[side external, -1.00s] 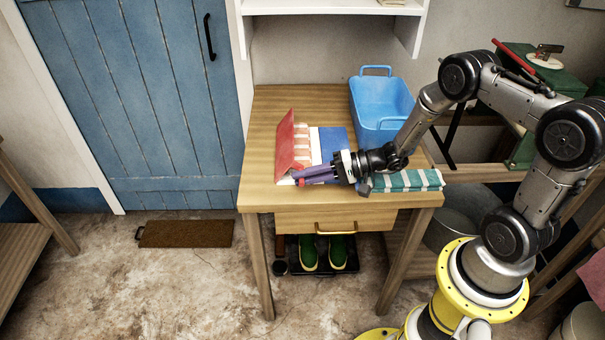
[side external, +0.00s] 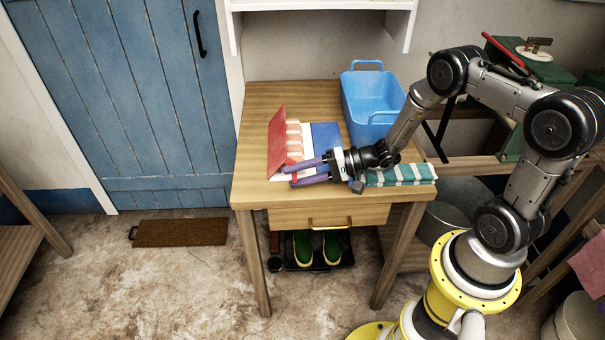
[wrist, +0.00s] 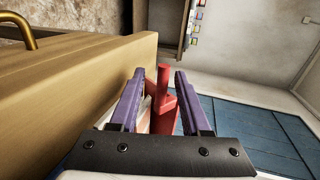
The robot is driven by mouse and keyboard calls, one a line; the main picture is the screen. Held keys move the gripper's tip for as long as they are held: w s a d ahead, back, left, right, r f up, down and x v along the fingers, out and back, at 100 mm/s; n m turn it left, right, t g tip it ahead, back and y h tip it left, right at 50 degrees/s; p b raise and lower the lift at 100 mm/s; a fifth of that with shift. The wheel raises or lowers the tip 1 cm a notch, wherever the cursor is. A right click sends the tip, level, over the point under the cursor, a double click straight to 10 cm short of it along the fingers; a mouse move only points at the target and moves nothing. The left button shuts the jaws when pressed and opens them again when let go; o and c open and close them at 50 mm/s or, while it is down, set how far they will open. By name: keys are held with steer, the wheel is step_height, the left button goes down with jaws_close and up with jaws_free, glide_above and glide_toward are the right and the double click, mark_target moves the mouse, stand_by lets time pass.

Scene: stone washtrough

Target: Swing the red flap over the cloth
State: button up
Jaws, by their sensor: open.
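The red flap (side external: 276,146) stands raised and tilted at the left edge of a folding board on the table. The orange-and-white striped cloth (side external: 294,138) lies just right of it, partly hidden by the flap. The board also has a blue panel (side external: 326,136). My gripper (side external: 290,176), with purple fingers, is open at the board's near edge, its fingertips near the flap's lower near corner. In the wrist view, a red upright tab (wrist: 164,84) on red parts of the flap (wrist: 166,118) appears between the spread fingers without visible contact.
A blue basin (side external: 372,104) stands at the back right of the wooden table (side external: 250,185). A folded green-and-white striped cloth (side external: 402,175) lies at the front right, under my wrist. The table's left strip is bare.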

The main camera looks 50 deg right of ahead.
steer(key=v, duration=1.3)
steer(key=shift+s+d, duration=0.3)
steer(key=shift+a, duration=0.1)
